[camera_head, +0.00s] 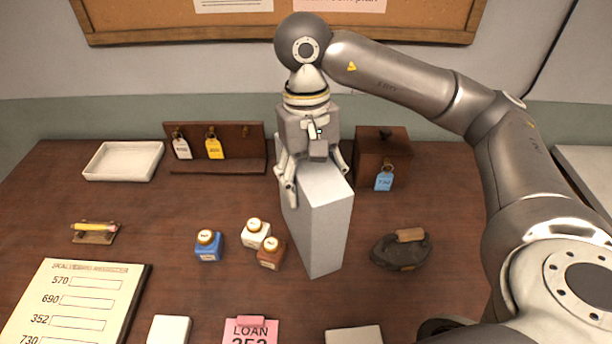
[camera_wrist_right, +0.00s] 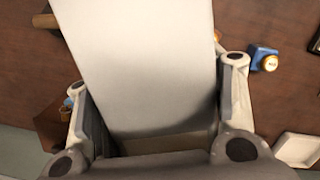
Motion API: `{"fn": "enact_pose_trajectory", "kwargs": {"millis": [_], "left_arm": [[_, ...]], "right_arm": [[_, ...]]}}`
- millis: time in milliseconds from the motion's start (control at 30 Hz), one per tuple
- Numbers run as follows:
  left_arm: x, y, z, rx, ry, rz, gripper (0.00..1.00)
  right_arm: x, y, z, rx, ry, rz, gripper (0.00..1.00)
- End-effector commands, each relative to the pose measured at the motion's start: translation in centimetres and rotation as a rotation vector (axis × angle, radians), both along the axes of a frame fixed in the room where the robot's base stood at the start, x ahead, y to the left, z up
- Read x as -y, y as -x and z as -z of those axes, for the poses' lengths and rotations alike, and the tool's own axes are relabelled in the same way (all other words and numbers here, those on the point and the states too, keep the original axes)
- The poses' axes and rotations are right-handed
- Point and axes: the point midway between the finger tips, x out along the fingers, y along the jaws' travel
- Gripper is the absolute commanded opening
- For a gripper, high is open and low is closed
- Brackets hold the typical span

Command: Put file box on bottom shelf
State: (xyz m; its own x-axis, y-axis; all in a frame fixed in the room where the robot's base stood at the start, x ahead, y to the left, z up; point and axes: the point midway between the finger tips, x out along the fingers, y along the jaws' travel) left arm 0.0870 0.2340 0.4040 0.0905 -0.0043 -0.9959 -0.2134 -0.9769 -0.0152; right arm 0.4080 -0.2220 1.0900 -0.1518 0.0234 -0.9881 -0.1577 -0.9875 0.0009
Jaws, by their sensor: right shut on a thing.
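The file box (camera_head: 325,225) is a tall grey-white upright box at the middle of the brown desk in the head view. My right gripper (camera_head: 312,175) comes down from above and is shut on its upper rear part, one finger on each side. In the right wrist view the box (camera_wrist_right: 140,60) fills the middle between the two fingers of the gripper (camera_wrist_right: 160,115). I cannot tell whether the box's base touches the desk. My left gripper is not in view. No bottom shelf can be made out in these views.
Three ink bottles (camera_head: 255,234) stand just left of the box. A brown wooden box (camera_head: 383,155) with a blue tag and a tag rack (camera_head: 240,150) stand behind. A white tray (camera_head: 123,160) is at the back left.

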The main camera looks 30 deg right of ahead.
Motion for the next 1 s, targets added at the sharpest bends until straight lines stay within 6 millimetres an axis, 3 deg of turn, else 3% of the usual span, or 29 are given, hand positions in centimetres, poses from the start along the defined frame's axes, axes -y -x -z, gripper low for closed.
{"fn": "enact_pose_trajectory", "kwargs": {"millis": [167, 500, 867, 900, 1000], "left_arm": [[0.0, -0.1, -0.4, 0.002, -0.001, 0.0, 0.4], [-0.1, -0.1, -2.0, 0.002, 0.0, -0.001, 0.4], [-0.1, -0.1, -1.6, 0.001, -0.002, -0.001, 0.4], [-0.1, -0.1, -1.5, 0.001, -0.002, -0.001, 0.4], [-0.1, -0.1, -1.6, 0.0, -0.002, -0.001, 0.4]], "right_arm": [[0.5, -0.5, 0.5, 0.003, -0.001, 0.002, 0.0], [0.8, -0.7, 3.9, 0.002, -0.001, 0.0, 0.0], [0.8, -0.7, 4.3, 0.004, -0.001, -0.001, 0.0], [0.8, -0.6, 4.5, 0.001, 0.0, -0.001, 0.62], [0.8, -0.6, 4.4, 0.001, 0.0, -0.001, 0.75]]}}
